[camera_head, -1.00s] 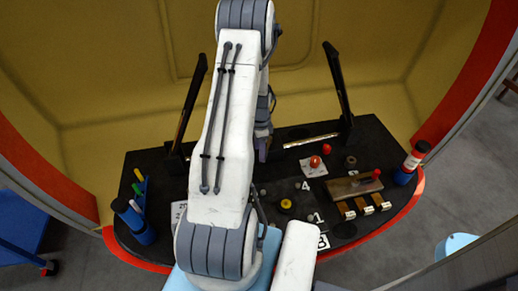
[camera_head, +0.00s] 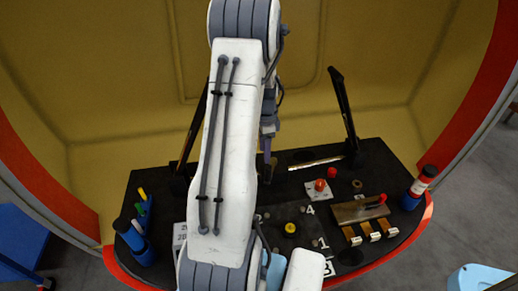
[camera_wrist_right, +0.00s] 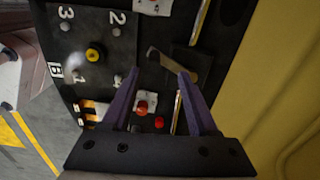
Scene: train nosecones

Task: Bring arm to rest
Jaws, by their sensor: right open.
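My right arm (camera_head: 228,150) crosses the middle of the head view as a large white link. My right gripper (camera_head: 268,158) hangs beyond it, above the back middle of the black console (camera_head: 290,170), partly hidden by the arm. In the right wrist view the gripper's two purple fingers (camera_wrist_right: 160,78) are spread apart with nothing held between them. The console lies beyond the fingertips. My left gripper is not in view.
Two upright black posts (camera_head: 343,110) stand at the console's back. Red knobs (camera_head: 320,185), a yellow button (camera_head: 290,229), a metal plate with a red-tipped lever (camera_head: 360,208) and several switches sit on top. Cylindrical holders stand left (camera_head: 134,235) and right (camera_head: 419,187). A yellow wall (camera_head: 310,50) rises behind.

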